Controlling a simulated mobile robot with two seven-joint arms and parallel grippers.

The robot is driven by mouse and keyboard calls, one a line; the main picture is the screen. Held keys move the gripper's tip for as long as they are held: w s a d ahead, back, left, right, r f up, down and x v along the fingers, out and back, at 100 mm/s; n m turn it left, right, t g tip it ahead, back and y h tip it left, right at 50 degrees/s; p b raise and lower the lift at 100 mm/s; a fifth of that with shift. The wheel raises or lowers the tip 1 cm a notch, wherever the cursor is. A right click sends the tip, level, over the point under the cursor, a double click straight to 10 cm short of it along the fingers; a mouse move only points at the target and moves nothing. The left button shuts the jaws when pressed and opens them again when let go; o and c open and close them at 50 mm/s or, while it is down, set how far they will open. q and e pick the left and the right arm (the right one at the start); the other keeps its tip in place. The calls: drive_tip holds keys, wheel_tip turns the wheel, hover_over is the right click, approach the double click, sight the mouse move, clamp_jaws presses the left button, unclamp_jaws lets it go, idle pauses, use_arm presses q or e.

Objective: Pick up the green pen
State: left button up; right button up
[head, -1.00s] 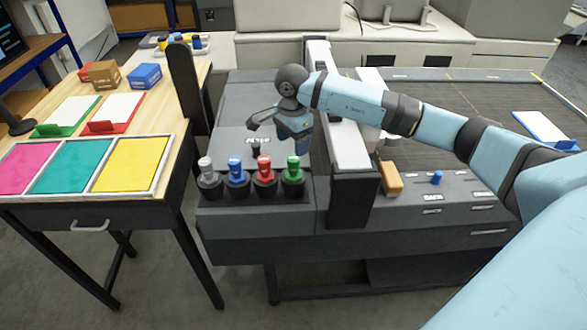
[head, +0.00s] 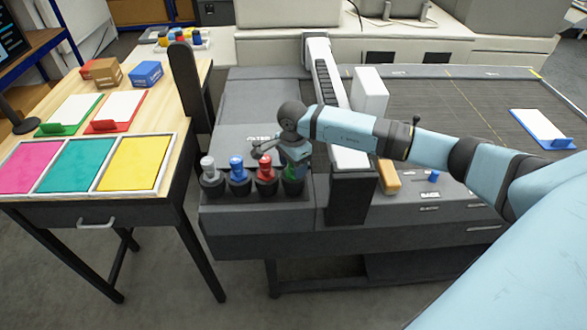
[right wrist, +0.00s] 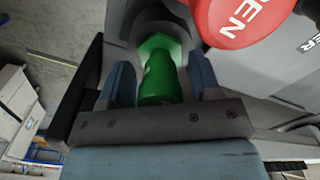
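The green pen (right wrist: 161,78) stands in the rightmost cup of the pen row. In the head view only a little of the green pen (head: 290,173) shows, as my right gripper (head: 295,165) covers it from above. In the right wrist view the right gripper (right wrist: 162,82) has one blue finger on each side of the pen. The fingers are open, with a gap beside the pen. My left gripper is not in view.
The red pen (head: 265,170) stands close beside the gripper; further left are the blue pen (head: 237,170) and white pen (head: 208,168). An orange block (head: 388,177) lies right of the dark upright. The wooden table (head: 160,100) with colour trays is at left.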

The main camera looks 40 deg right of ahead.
drive_tip(key=c, duration=0.7)
drive_tip(key=shift+r, duration=0.1)
